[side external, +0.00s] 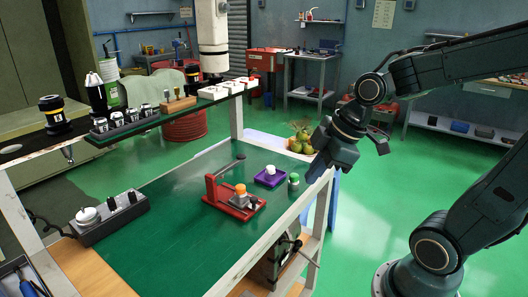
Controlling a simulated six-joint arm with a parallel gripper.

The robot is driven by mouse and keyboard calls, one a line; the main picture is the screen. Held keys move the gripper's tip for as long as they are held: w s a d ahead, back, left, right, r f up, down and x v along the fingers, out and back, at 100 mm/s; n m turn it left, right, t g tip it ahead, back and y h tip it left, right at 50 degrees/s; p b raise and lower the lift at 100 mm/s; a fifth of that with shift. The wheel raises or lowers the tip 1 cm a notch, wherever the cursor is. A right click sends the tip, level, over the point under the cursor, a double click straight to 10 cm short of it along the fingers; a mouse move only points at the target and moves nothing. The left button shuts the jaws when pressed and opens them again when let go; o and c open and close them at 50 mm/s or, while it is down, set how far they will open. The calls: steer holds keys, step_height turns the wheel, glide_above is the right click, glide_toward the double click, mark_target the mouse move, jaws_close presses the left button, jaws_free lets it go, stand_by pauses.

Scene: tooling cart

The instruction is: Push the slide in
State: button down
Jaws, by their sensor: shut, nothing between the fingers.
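A red fixture (217,194) stands on the green cart top. It has an upright plate at its left, a dark rod with a round end reaching up to the right, and an orange and white piece on its base. A small dark knob is at the base's right end. I cannot tell which part is the slide or how far in it sits. My gripper (316,168) is shut and empty, to the right of the fixture near the cart's right edge, apart from the fixture.
A purple block with a white top (270,176) and a small green and white cylinder (293,181) stand between the fixture and my gripper. A grey control box (108,219) is at the left. A raised shelf (148,123) with holders and tools runs behind. The green top's front is clear.

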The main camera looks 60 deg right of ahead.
steer(key=w+d+f+n+t+y, duration=0.1)
steer(key=w+d+f+n+y, duration=0.1)
steer(key=w+d+f+n, duration=0.3)
steer(key=shift+w+d+f+n, duration=0.15)
steer(key=shift+w+f+n, duration=0.2)
steer(key=shift+n, duration=0.65)
steer(key=shift+w, duration=0.1)
steer(key=x, duration=1)
steer(key=shift+w+f, duration=0.1)
steer(key=shift+w, duration=0.95)
steer(key=shift+w+d+f, duration=0.15)
steer(key=shift+w, duration=0.7)
steer(key=shift+w, duration=0.1)
